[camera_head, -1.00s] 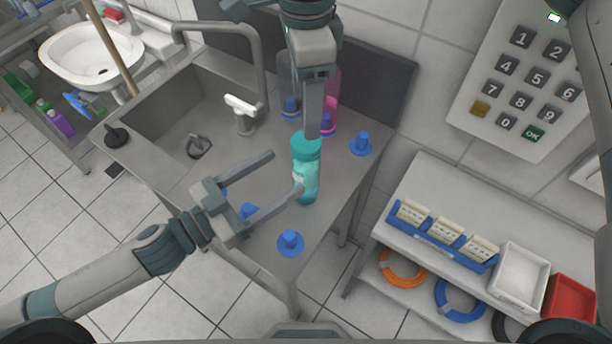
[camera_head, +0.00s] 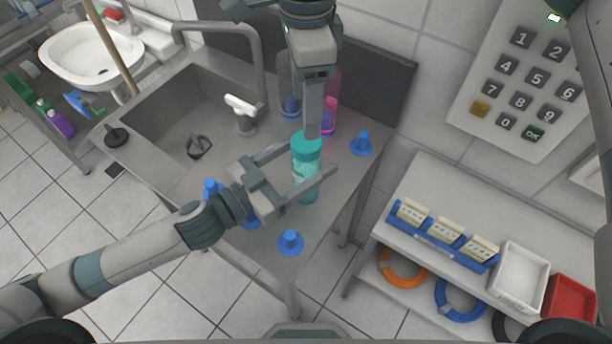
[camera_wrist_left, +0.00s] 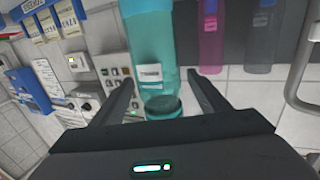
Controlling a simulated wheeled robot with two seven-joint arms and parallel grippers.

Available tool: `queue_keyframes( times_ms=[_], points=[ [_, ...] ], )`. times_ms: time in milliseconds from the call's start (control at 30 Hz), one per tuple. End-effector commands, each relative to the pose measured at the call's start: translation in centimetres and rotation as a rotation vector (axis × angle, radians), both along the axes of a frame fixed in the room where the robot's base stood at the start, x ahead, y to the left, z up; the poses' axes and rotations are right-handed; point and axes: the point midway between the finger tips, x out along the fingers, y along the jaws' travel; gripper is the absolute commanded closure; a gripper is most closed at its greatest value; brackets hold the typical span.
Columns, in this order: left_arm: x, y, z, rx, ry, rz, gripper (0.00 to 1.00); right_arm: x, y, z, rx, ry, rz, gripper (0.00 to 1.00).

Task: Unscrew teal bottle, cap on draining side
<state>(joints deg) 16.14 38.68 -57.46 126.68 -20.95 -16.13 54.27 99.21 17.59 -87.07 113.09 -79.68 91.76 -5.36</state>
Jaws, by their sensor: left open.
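The teal bottle (camera_head: 305,182) stands upright on the draining side (camera_head: 335,205) of the steel sink unit, its darker teal cap (camera_head: 306,146) on top. My left gripper (camera_head: 311,162) is open, with one finger on each side of the bottle. In the left wrist view, which is upside down, the bottle (camera_wrist_left: 152,45) is between the open fingers (camera_wrist_left: 160,85), with its cap (camera_wrist_left: 162,107) low in the picture. My right gripper (camera_head: 313,130) comes down from above, its tip at the cap. Its fingers overlap side-on, so its opening and any contact are unclear.
A pink bottle (camera_head: 330,100) and a grey bottle (camera_head: 288,90) stand behind. The basin (camera_head: 185,115) and tap (camera_head: 262,70) are left.

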Motion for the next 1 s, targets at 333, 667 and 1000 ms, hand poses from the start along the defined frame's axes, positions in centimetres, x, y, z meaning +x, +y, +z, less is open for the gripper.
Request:
queue_keyframes(
  times_ms=[333, 667, 1000],
  points=[
    [-0.03, 0.02, 0.0, 0.0, 0.0, 0.0, 1.0, 0.0, 0.0, 0.0, 0.0, 0.0, 0.0, 0.37],
    [-0.03, 0.03, 0.0, 0.0, 0.0, 0.0, 1.0, -0.01, 0.01, 0.0, 0.0, 0.0, -0.1, 0.37],
    [-0.03, 0.03, 0.0, 0.0, 0.0, 0.0, 1.0, -0.01, 0.02, -0.02, -0.001, 0.001, -0.517, 0.37]
  ],
)
